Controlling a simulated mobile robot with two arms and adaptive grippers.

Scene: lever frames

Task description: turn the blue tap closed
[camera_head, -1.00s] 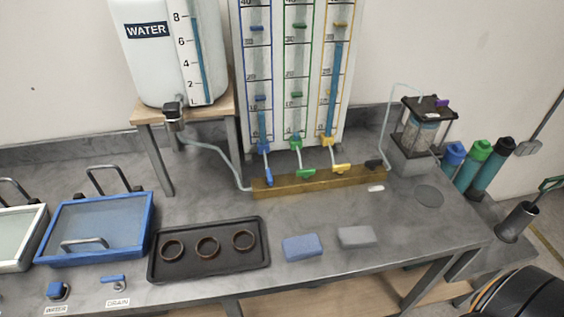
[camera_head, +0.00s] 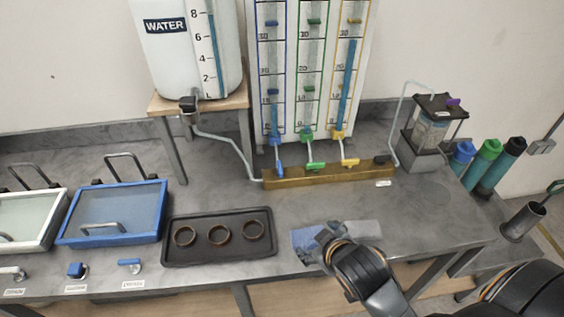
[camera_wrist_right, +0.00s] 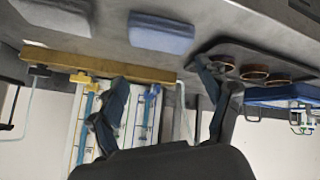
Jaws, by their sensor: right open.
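The blue tap (camera_head: 279,164) sits on the left part of the brass bar below the blue-edged column. Its lever points down along the tube, while the green tap (camera_head: 316,166) and yellow tap (camera_head: 349,162) have levers turned sideways. My right gripper (camera_head: 312,242) is above the blue sponge at the table front, apart from the taps. In the right wrist view its two fingers (camera_wrist_right: 165,98) are spread with nothing between them. The brass bar (camera_wrist_right: 150,74) and the blue tap (camera_wrist_right: 153,90) show beyond them. My left gripper is not in view.
A blue sponge (camera_head: 304,238) and a grey sponge (camera_head: 367,229) lie partly under my right arm. A black tray (camera_head: 216,254) with rings stands to the left. A water tank (camera_head: 190,50) feeds a hose to the bar. The tabletop between sponges and bar is clear.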

